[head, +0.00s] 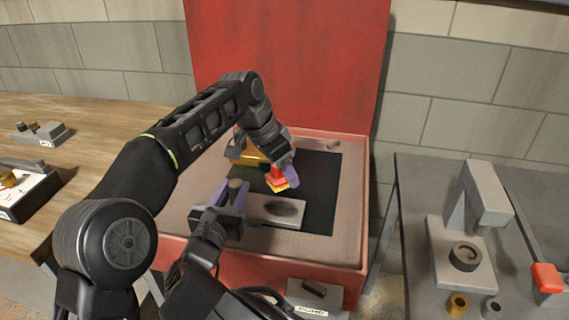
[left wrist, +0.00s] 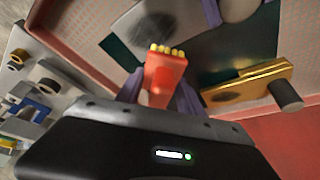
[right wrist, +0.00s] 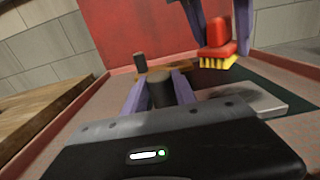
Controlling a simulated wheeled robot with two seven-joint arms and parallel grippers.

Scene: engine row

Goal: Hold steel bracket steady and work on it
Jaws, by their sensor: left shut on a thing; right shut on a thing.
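The steel bracket (head: 262,214) is a grey plate with a dark stain and a round grey post at its left end. It lies over the black mat in the red basin. My right gripper (head: 233,192) is shut on the post, also seen in the right wrist view (right wrist: 160,92). My left gripper (head: 285,178) is shut on a red brush (left wrist: 163,75) with yellow bristles. In the right wrist view the brush (right wrist: 220,38) hangs bristles down, apparently above the plate (right wrist: 245,102). I cannot tell its exact gap from the plate.
A gold block with a dark cylinder (left wrist: 245,85) lies at the basin's back left. The red basin (head: 320,255) has a raised lid (head: 290,65) behind. A wooden bench (head: 90,115) stands left; a grey table (head: 415,185) with a fixture (head: 465,235) stands right.

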